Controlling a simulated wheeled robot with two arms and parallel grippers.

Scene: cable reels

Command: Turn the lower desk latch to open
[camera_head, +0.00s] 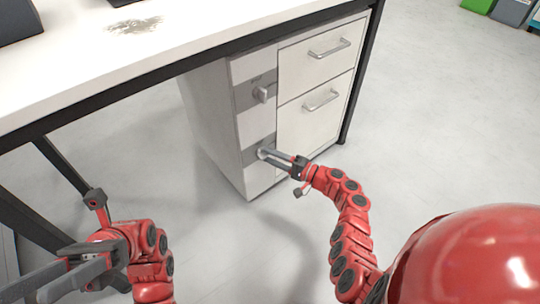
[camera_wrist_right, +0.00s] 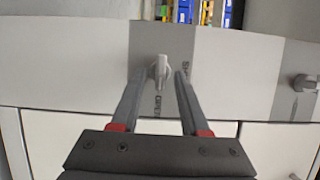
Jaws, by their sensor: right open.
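The lower latch (camera_wrist_right: 160,70) is a small light-grey handle on a darker grey strip of the desk's drawer cabinet (camera_head: 215,120). In the right wrist view it stands between the fingers of my right gripper (camera_wrist_right: 160,76), lengthwise with them, with visible gaps at its sides. The word OPEN is printed below it in that view and SHUT to its right. In the head view my right gripper (camera_head: 266,155) reaches the lower strip, and its fingers mostly hide the latch. My left gripper (camera_head: 50,272) is at the lower left, away from the cabinet, partly cut off.
The upper latch (camera_head: 265,93) is on its own strip above and also shows at the right of the wrist view (camera_wrist_right: 305,83). Two drawers with handles (camera_head: 329,48) are beside the latches. The white desktop (camera_head: 95,55) overhangs the cabinet. Open floor (camera_head: 440,125) is at the right.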

